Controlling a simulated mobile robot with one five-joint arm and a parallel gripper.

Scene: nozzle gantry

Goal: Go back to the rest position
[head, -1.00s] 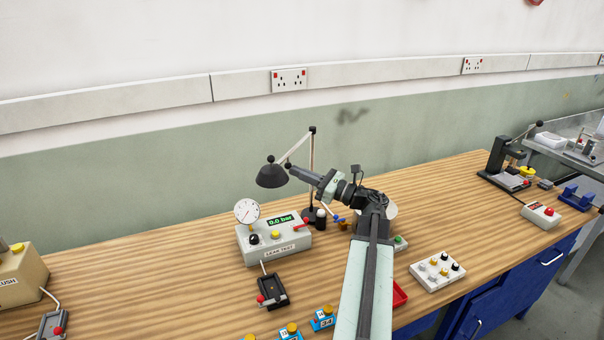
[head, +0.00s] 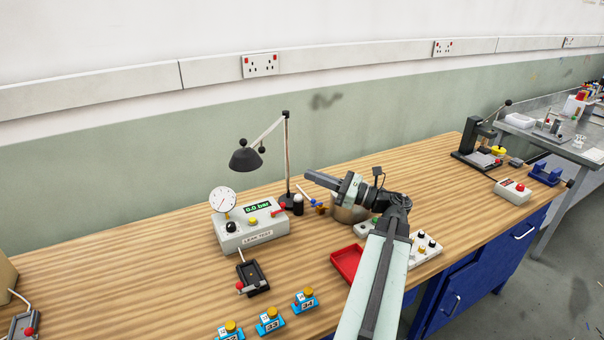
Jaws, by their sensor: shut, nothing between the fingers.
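My gripper (head: 308,176) is shut and empty. It is held in the air above the wooden bench, at the end of my folded arm, and points left in the picture. A round metal pot (head: 348,213) stands on the bench behind and below it, partly hidden by my arm. The leak test box (head: 250,234) with its dial and a 0.0 bar display stands to the left of my gripper, apart from it.
A black desk lamp (head: 246,160) stands close to the left of my gripper. A red tray (head: 346,262) and a white box with knobs (head: 424,250) lie beside my arm. Several blue numbered blocks (head: 270,321) stand at the front. A black press (head: 478,150) stands far right.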

